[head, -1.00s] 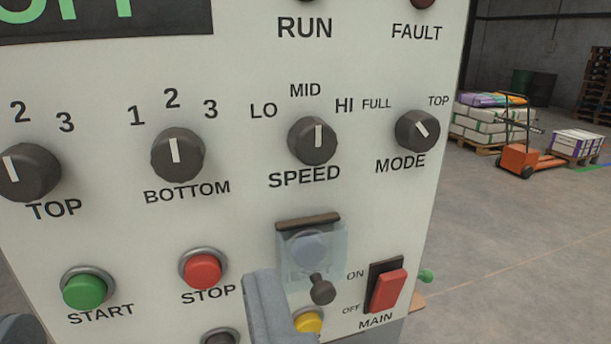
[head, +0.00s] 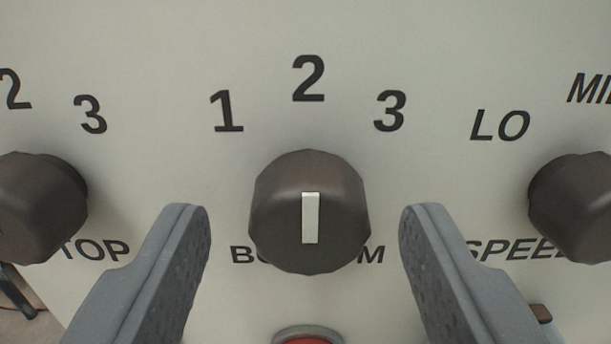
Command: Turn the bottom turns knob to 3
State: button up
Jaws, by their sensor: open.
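The bottom turns knob (head: 340,215) is a dark round knob in the middle of the head view. Its white pointer line (head: 310,217) is upright, in line with the 2 above it. The 3 (head: 389,111) is printed above right of the knob, and the 1 above left. The BOTTOM label below is partly hidden by the knob. My gripper (head: 306,222) is open, one grey finger on each side of the knob. Gaps show between both fingers and the knob in the picture; I cannot tell how far forward the fingertips are.
The TOP knob (head: 38,207) is at the left edge, outside my left finger. The SPEED knob (head: 578,208) is at the right edge. A red button (head: 310,339) shows at the bottom edge. The pale panel above the numbers is clear.

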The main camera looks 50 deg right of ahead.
jog(key=shift+w+d, duration=0.35)
jog(key=shift+d, duration=0.05)
jog(key=shift+d, duration=0.1)
jog(key=c, duration=1)
jog(key=shift+o, duration=0.2)
jog(key=m+b, duration=0.2)
jog(key=m, duration=0.1)
jog(key=shift+a+f+m, duration=0.2)
jog(key=shift+m, duration=0.1)
jog(key=shift+w+m+b, duration=0.1)
jog(key=shift+m+b, duration=1.3)
jog(key=shift+m, duration=1.2)
jog(key=o, duration=1)
jog(key=shift+r, duration=0.15)
jog(key=shift+c, duration=0.2)
